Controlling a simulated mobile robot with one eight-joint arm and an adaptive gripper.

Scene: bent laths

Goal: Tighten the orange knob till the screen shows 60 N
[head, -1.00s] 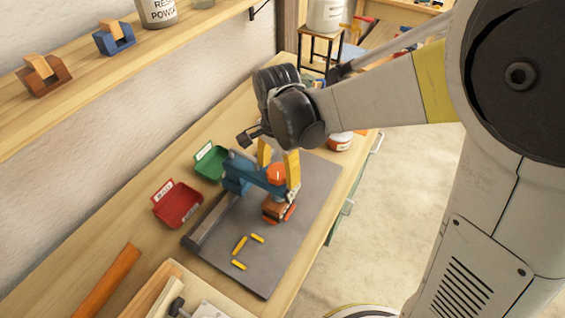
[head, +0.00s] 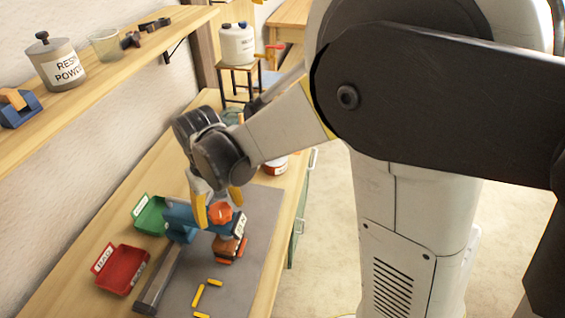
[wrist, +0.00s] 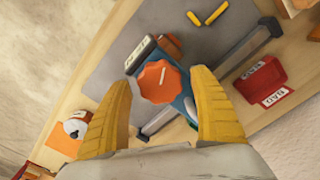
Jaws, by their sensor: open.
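The orange knob (head: 220,212) sits on top of a blue clamp (head: 180,218) standing on the grey mat. In the wrist view the knob (wrist: 158,82) is a lobed disc with a white line on its top. A small screen (wrist: 140,54) is next to it on the clamp; its figures are too small to read surely. My gripper (head: 217,204) is open, pointing down over the knob. Its yellow fingers stand on either side of the knob, with visible gaps in the wrist view (wrist: 160,82).
A green bin (head: 150,229) and a red bin (head: 148,272) stand left of the clamp. Several yellow sticks (head: 198,296) lie on the grey mat (head: 262,215). A shelf (head: 130,72) with jars runs along the wall above. The mat right of the clamp is clear.

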